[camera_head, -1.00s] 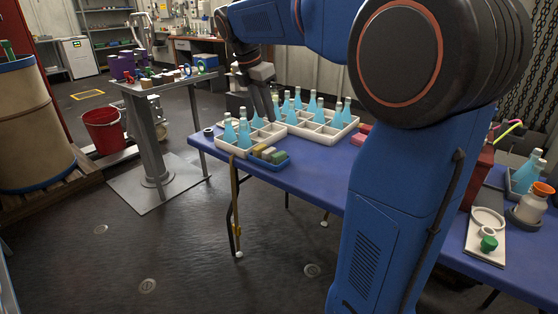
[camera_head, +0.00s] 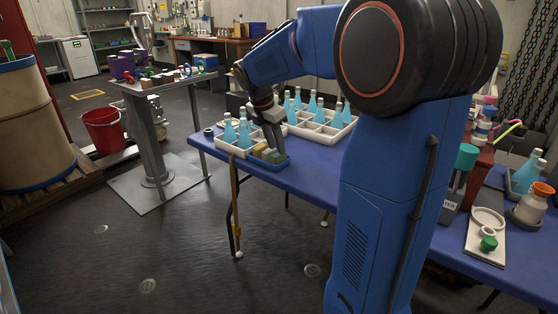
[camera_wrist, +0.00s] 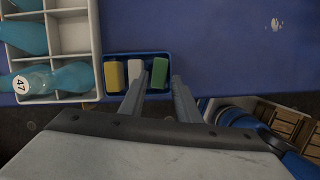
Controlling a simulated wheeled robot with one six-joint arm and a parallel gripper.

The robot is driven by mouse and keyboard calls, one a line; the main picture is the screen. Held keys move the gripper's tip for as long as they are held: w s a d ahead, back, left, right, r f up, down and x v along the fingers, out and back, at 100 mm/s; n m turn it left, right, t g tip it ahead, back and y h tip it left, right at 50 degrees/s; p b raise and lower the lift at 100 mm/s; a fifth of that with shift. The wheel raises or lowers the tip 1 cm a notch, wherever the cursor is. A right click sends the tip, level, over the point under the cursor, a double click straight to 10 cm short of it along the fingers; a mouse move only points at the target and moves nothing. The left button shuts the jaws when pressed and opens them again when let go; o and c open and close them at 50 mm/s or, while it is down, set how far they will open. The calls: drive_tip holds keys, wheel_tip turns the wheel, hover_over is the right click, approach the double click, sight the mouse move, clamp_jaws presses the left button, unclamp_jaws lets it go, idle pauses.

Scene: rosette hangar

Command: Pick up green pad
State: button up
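The green pad (camera_wrist: 160,72) lies in a small blue tray (camera_wrist: 136,53), at the right end of a row with a white pad (camera_wrist: 135,70) and a yellow pad (camera_wrist: 114,76). My gripper (camera_wrist: 161,77) is open, and in the wrist view its fingertips frame the green pad, the left one overlapping the white pad's edge. I cannot tell how far the fingertips are above the pad. In the head view, my gripper (camera_head: 274,148) is over the blue tray (camera_head: 268,188) at the table's front edge, largely covering the pads.
A white divided crate (camera_wrist: 97,35) with blue-liquid bottles adjoins the tray on the left. The blue table (camera_head: 310,172) is clear to the tray's right in the head view. A metal stand (camera_head: 150,125) with small items is farther left.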

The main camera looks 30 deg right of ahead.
drive_tip(key=shift+x, duration=1.6)
clamp_jaws()
wheel_tip(320, 180, up, 10)
drive_tip(key=c, duration=0.7)
unclamp_jaws()
drive_tip(key=shift+d, duration=0.1)
drive_tip(key=shift+c, duration=0.2)
